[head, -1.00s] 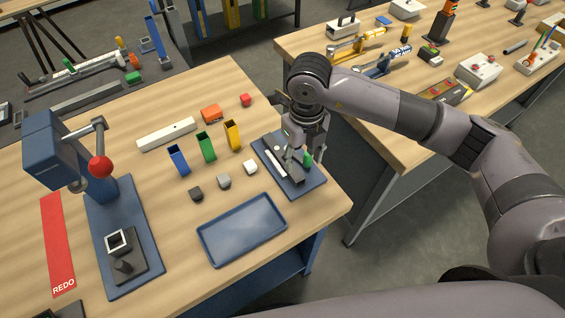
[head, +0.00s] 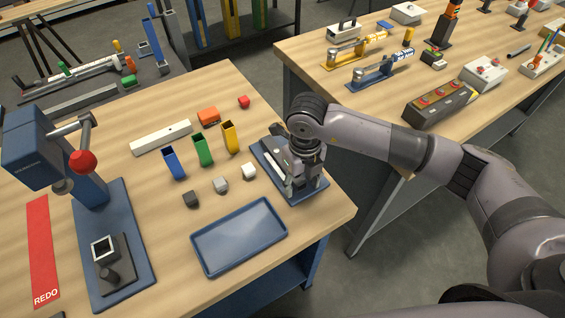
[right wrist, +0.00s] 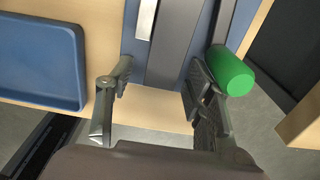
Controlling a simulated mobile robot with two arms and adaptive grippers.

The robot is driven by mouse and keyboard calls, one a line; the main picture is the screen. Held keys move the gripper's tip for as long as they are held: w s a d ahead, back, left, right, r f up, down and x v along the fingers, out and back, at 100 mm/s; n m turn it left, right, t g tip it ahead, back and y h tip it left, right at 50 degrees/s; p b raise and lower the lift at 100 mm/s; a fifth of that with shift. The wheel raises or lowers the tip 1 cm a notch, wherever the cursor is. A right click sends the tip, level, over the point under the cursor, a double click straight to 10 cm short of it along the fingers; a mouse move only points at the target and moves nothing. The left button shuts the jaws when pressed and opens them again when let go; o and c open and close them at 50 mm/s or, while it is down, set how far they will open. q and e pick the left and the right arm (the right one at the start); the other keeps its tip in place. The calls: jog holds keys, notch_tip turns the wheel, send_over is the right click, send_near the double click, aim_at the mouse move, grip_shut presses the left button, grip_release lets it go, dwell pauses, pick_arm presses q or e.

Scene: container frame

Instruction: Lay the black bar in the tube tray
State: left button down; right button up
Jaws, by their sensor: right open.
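A dark bar (right wrist: 176,42), which looks like the black bar, lies on a toggle fixture with a blue base (head: 318,190) at the table's right side. A pale strip (right wrist: 146,18) runs beside it. A green cylindrical knob (right wrist: 232,70) is just outside my right finger in the right wrist view. My right gripper (right wrist: 158,85) is open, its fingers on either side of the bar's near end; I cannot tell whether they touch it. In the head view the gripper (head: 296,180) hides much of the fixture. A shallow blue tray (head: 238,236), apparently the tube tray, is empty. My left gripper is not in view.
Blue, green and yellow tubes (head: 203,149) stand behind several small blocks (head: 221,185). A white bar (head: 161,137) lies behind them. A press with a red knob (head: 83,162) stands left, beside a red REDO strip (head: 42,250). A second table is at the right.

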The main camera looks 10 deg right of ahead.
jog(key=shift+c, duration=0.4)
grip_shut()
jog(key=shift+r, duration=0.1)
jog(key=shift+r, duration=0.15)
notch_tip(320, 180, up, 18)
jog(key=b, duration=0.3)
jog(key=s+d+f+n, duration=0.2)
jog(key=s+f+n, duration=0.2)
jog(key=n, duration=1.2)
jog(key=s+d+f+n, duration=0.3)
jog(key=f+n, duration=0.3)
jog(key=n, duration=1)
jog(key=shift+s+d, duration=0.35)
jog(key=shift+s, duration=0.25)
